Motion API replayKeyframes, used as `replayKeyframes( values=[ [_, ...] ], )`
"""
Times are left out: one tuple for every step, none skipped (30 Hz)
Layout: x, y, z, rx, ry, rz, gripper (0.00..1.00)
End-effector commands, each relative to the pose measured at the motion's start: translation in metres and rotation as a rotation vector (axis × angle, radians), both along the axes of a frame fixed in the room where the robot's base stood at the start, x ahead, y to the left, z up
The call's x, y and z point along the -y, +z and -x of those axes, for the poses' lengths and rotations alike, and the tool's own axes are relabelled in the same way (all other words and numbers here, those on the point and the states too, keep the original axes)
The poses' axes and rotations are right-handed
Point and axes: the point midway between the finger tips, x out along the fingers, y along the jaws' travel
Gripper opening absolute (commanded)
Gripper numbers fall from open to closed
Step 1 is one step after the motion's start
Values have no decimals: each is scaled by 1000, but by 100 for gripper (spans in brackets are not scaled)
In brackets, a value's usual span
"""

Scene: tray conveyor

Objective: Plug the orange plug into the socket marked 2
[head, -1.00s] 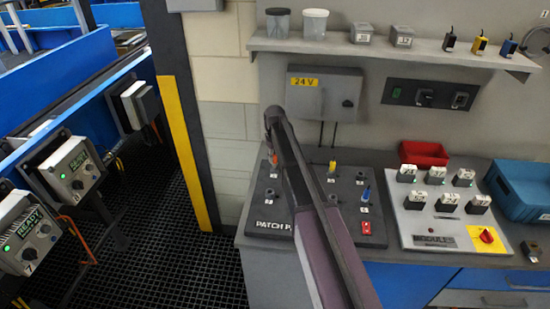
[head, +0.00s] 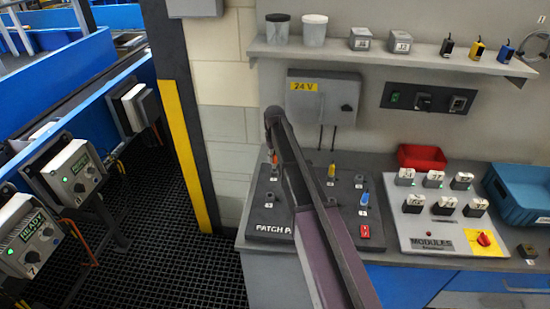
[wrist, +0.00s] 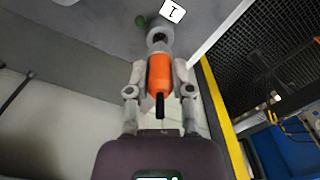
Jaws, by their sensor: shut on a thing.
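The orange plug (wrist: 160,72) is between the two fingers of my gripper (wrist: 160,80) in the wrist view, with its black cable end toward the camera. My gripper is shut on it. A grey socket ring (wrist: 159,34) shows just past the plug's far end, beside a white label marked 1 (wrist: 172,10). I cannot tell whether the plug touches that socket. In the head view the patch panel (head: 312,218) is partly hidden by my arm, and the orange plug (head: 275,158) shows at its back left. The socket marked 2 cannot be made out.
The modules board (head: 410,225), red bin (head: 421,156) and blue bin (head: 510,205) are to the right. A shelf (head: 385,51) hangs above.

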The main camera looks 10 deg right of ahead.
Motion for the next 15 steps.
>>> replayKeyframes(
  values=[
    [0, 0, 0, 0, 0, 0, 0],
    [0, 0, 0, 0, 0, 0, 0],
    [0, 0, 0, 0, 0, 0, 0],
    [0, 0, 0, 0, 0, 0, 0],
    [0, 0, 0, 0, 0, 0, 0],
    [0, 0, 0, 0, 0, 0, 0],
    [0, 0, 0, 0, 0, 0, 0],
    [0, 0, 0, 0, 0, 0, 0],
    [0, 0, 0, 0, 0, 0, 0],
    [0, 0, 0, 0, 0, 0, 0],
    [0, 1, 0, 0, 0, 0, 0],
    [0, 2, 0, 0, 0, 0, 0],
    [0, 3, 0, 0, 0, 0, 0],
    [0, 4, 0, 0, 0, 0, 0],
    [0, 6, 0, 0, 0, 0, 0]
  ],
)
